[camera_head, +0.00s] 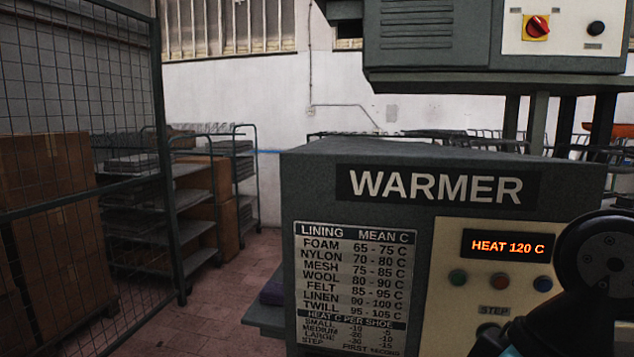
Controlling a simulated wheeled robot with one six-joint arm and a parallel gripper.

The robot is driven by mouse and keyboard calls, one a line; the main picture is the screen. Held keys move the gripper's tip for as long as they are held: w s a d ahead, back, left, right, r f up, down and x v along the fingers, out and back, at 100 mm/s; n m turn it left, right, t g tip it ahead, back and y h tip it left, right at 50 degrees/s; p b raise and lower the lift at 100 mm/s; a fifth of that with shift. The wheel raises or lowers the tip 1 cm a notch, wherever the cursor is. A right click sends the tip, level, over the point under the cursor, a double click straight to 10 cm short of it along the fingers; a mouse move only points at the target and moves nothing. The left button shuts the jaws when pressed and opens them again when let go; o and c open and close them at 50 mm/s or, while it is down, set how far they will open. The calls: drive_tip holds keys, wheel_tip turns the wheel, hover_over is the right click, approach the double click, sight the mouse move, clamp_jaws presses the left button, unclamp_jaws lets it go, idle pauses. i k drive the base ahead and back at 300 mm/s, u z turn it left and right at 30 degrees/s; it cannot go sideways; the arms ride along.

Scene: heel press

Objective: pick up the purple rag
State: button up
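The purple rag (272,291) is a small dark purple patch at the left side of the warmer. It seems to lie on a narrow grey-green side shelf (264,317). The warmer's body hides its right part. My gripper's fingers do not show; only dark links of my arm are at the lower right, in front of the warmer's panel and well to the right of the rag.
The warmer (360,255), with a lining chart and a display reading HEAT 120 C (508,245), fills the right half. A grey machine head (430,45) hangs above it. A mesh fence (85,110), boxes (50,200) and racks (165,190) stand left. Floor (215,295) left of the warmer is clear.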

sight(272, 291)
drive_tip(key=u, duration=1.85)
drive_tip(key=i, duration=2.35)
drive_tip(key=z, duration=2.95)
